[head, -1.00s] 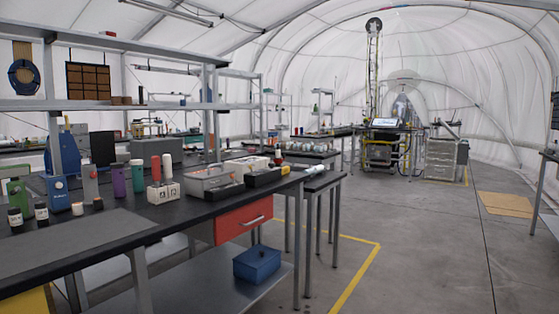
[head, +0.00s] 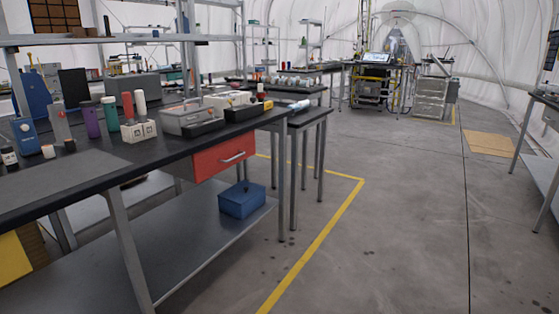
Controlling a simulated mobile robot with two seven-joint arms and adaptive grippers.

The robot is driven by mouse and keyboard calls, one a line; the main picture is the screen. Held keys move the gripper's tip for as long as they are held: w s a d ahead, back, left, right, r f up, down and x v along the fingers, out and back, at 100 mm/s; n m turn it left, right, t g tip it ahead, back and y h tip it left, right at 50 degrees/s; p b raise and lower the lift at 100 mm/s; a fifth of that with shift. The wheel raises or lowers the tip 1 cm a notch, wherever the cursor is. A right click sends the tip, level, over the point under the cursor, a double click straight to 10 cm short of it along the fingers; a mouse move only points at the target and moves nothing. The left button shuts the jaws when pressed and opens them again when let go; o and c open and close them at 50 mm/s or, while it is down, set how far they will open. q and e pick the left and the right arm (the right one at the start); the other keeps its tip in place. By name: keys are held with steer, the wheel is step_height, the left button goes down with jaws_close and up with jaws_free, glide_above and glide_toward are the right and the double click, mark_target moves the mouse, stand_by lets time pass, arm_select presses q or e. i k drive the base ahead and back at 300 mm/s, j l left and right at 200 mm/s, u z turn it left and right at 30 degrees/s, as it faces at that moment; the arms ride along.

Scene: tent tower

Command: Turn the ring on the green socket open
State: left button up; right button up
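I cannot make out a green socket or its ring in the head view. A machine station with a lit screen (head: 377,59) stands far back at the centre right, too small to show fittings. Neither of my grippers is in view.
The black bench (head: 60,210) with a red drawer (head: 224,157) runs along the left. A blue box (head: 243,199) sits on its lower shelf. Yellow tape (head: 317,247) marks the floor. A tan mat (head: 489,143) lies at the right. The central floor is clear.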

mark_target(257, 95)
steer(key=i+l+z, duration=0.45)
steer(key=i+z, duration=0.15)
steer(key=i+l+z, duration=0.1)
steer(key=i+z, duration=0.15)
steer(key=i, duration=0.25)
steer(key=i+l, duration=0.1)
steer(key=i, duration=0.45)
steer(key=i+l, duration=0.15)
steer(key=i, duration=0.35)
steer(key=i+l+u, duration=0.1)
steer(key=i, duration=0.45)
steer(key=i+l+u, duration=0.1)
steer(key=i+u, duration=0.3)
steer(key=i+l+u, duration=0.2)
steer(key=u, duration=0.2)
steer(key=i+l+u, duration=0.25)
steer(key=u, duration=0.2)
